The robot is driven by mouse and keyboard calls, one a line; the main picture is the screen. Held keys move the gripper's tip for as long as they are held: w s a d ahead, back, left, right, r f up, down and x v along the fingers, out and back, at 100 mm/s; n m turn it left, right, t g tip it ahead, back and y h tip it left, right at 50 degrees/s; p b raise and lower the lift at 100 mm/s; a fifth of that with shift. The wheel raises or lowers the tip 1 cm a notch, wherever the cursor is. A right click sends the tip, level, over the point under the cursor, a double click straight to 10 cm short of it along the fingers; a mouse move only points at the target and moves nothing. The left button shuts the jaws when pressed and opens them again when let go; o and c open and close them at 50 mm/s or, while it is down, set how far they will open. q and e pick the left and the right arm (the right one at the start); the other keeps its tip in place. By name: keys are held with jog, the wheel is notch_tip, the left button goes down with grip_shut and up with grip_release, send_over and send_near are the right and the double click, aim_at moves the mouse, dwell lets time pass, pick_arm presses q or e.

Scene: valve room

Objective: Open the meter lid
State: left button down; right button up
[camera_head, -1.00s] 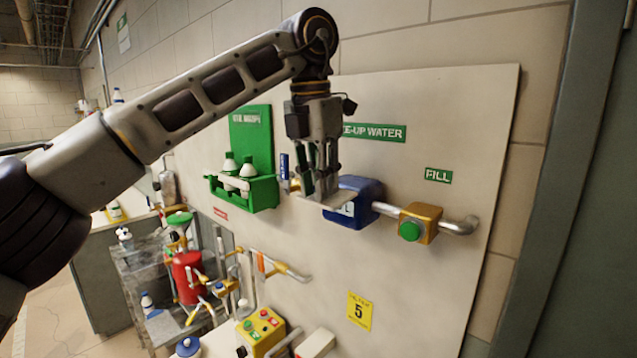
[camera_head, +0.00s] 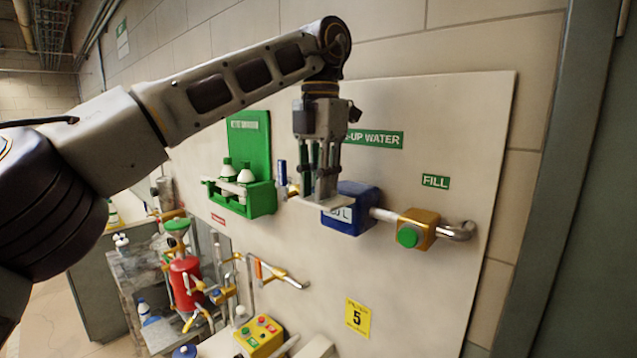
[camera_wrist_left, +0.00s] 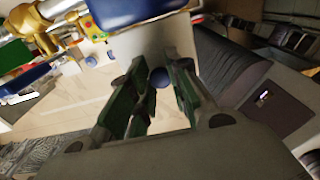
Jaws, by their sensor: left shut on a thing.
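The meter is a blue box (camera_head: 350,215) on the pipe of the white wall panel, with a pale label on its front. My left gripper (camera_head: 318,193) points down just left of and in front of it. A pale flat plate, apparently the lid (camera_head: 318,204), lies at its fingertips, over the meter's left top edge. In the left wrist view, the green-padded fingers (camera_wrist_left: 155,95) are closed around a small dark blue round knob (camera_wrist_left: 158,77). A blue body, likely the meter (camera_wrist_left: 130,12), shows at the top. The fingers partly hide the lid. My right gripper is not in view.
A yellow block with a green button (camera_head: 408,236) sits right of the meter. A green holder with white bottles (camera_head: 245,198) hangs close to the left. A blue upright marker-like thing (camera_head: 282,173) stands between. A yellow button box (camera_head: 259,336) is below.

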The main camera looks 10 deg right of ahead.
pick_arm(q)
jog(key=c, duration=1.3)
grip_release()
jog(key=shift+c, duration=0.2)
jog(key=shift+o, duration=0.2)
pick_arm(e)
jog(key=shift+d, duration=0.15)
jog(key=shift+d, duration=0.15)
